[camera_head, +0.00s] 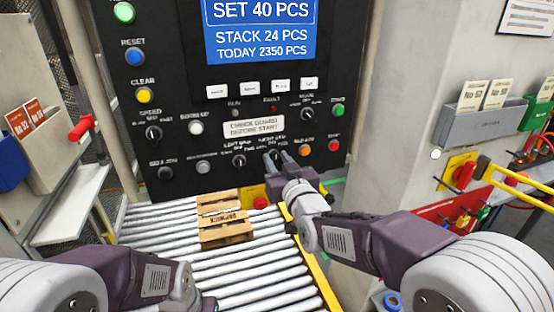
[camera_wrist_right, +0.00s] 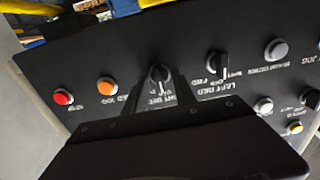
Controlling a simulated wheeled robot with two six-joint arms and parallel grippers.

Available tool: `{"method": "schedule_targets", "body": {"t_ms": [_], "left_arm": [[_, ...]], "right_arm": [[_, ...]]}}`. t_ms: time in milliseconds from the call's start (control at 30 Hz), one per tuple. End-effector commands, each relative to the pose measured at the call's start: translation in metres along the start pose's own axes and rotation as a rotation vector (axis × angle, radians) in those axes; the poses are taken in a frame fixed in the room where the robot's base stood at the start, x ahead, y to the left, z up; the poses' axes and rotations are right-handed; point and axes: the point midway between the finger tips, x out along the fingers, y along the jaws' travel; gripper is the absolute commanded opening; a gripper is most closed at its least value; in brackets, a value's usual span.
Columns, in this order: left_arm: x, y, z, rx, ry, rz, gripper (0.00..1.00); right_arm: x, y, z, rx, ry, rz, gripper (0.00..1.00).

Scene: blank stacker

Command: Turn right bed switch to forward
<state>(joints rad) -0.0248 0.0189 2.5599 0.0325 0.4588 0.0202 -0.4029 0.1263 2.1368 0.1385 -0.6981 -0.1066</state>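The right bed switch is a black rotary knob on the dark control panel (camera_head: 180,135). In the head view my right gripper (camera_head: 275,154) reaches it and mostly hides it. In the right wrist view, which shows the panel upside down, the right bed switch (camera_wrist_right: 159,72) lies between the tips of my right gripper (camera_wrist_right: 163,84). The two fingers stand apart, on either side of the knob; contact is unclear. Its exact setting is hard to read. The left bed switch (camera_head: 239,160) is beside it, also in the wrist view (camera_wrist_right: 216,62). My left gripper (camera_head: 208,302) is low, mostly hidden.
An orange button (camera_head: 305,150) and a red button (camera_head: 334,145) sit right of the right bed switch. A roller conveyor (camera_head: 260,265) with a small wooden pallet (camera_head: 226,232) lies below the panel. A yellow rail (camera_head: 310,262) edges the conveyor near my right arm.

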Motion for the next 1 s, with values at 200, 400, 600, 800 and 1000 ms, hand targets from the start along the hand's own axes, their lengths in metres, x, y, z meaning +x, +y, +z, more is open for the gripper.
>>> {"method": "schedule_targets", "body": {"t_ms": [200,400,600,800,1000], "left_arm": [[0.0,0.0,0.0,0.0,0.0,0.0,0.36],[0.0,0.0,0.0,0.0,0.0,0.0,0.36],[0.001,0.0,0.0,0.0,0.0,0.0,0.36],[0.01,0.0,0.001,0.0,0.0,0.0,0.36],[0.025,-0.001,0.003,0.0,0.0,0.0,0.36]], "right_arm": [[0.003,0.0,0.0,0.0,-0.001,0.0,0.32],[0.003,0.0,0.001,0.0,-0.001,0.0,0.0],[0.003,0.0,0.001,0.008,-0.001,0.0,0.0],[0.003,0.0,0.003,0.073,0.0,0.0,0.0],[0.003,0.001,0.005,0.216,0.001,0.0,0.0]]}}
